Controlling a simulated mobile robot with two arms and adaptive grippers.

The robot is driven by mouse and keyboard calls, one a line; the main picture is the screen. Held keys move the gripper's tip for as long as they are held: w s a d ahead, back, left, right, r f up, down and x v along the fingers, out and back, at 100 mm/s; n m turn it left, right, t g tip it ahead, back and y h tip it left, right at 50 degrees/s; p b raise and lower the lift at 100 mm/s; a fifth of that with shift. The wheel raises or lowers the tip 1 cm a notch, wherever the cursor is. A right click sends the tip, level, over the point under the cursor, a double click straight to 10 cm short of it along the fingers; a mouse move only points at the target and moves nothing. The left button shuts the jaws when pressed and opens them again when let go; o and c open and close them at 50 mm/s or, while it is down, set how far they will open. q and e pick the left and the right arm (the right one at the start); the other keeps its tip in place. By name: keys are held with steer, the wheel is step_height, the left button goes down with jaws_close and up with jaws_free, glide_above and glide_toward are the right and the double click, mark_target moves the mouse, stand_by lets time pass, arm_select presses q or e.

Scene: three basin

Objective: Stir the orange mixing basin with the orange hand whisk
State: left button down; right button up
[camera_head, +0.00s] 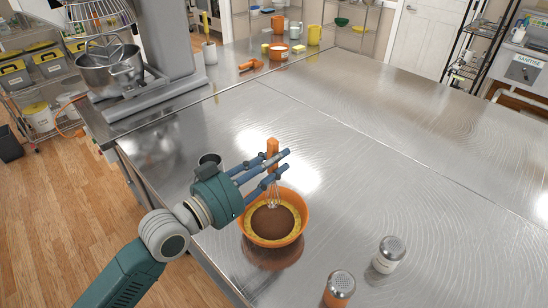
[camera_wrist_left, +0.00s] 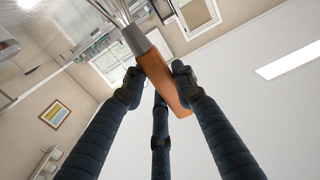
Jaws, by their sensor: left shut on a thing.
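An orange mixing basin (camera_head: 289,238) stands on the steel table, with a yellow layer and a brown heap inside it. My left gripper (camera_head: 276,163) is shut on the orange handle of the hand whisk (camera_head: 272,150) and holds it roughly upright over the basin. The whisk's wires (camera_head: 273,196) point down at the brown contents; I cannot tell how deep they reach. In the left wrist view the fingers (camera_wrist_left: 158,85) close around the orange whisk handle (camera_wrist_left: 160,72), and the wire end leaves at the top. My right gripper is not in view.
Two shakers with metal tops, one white (camera_head: 388,255) and one orange (camera_head: 339,290), stand right of the basin near the front. A stand mixer (camera_head: 150,60) is at the back left. The table's right side is clear.

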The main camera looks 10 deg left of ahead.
mark_target(271, 187)
arm_select(q)
step_height(271, 187, down, 7)
steer(key=b, duration=0.4)
steer(key=shift+f, duration=0.1)
steer(key=shift+a+f+b, duration=0.1)
steer(key=shift+f+b, duration=0.2)
steer(key=shift+b, duration=0.05)
steer(key=shift+w+r, duration=0.1)
stand_by(0.3)
